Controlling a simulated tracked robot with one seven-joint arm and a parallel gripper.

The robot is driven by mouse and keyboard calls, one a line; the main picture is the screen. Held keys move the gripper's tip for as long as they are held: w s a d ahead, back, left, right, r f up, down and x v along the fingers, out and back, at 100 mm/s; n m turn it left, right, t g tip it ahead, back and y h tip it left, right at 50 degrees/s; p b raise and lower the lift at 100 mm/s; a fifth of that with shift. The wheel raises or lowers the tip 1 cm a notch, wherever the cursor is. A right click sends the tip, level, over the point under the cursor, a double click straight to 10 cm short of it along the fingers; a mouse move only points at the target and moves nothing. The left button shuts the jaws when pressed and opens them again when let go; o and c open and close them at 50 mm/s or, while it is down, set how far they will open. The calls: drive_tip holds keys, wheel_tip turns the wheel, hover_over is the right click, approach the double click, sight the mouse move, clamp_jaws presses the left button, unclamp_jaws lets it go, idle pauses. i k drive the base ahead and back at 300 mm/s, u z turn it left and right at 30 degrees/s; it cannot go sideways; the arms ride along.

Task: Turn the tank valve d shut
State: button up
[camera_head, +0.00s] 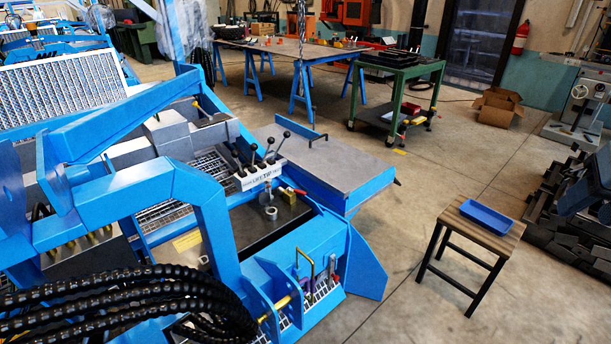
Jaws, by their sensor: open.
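A black tank top (262,228) sits inside the blue machine frame, near the picture's centre. A small red-handled part (296,191) stands at its far right edge; it may be tank valve d, but no letter is readable on it. A round grey metal cap or fitting (270,211) rises from the middle of the tank top. The red part is too small to tell whether the valve is open or shut. My gripper is not in view.
Levers with black knobs (271,141) rise from a pale labelled block (259,177) behind the tank. Blue frame beams (125,190) and black ribbed hoses (120,300) crowd the left. A stool (480,232) with a blue tray (487,215) stands right; floor between is clear.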

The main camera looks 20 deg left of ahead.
sight(299, 191)
drive_tip(key=u, duration=0.25)
drive_tip(key=i, duration=0.95)
drive_tip(key=u, duration=1)
drive_tip(key=i, duration=0.6)
drive_tip(key=u, duration=0.35)
drive_tip(key=k, duration=0.85)
drive_tip(key=u, duration=0.2)
drive_tip(key=i, duration=0.8)
drive_tip(key=z, duration=0.05)
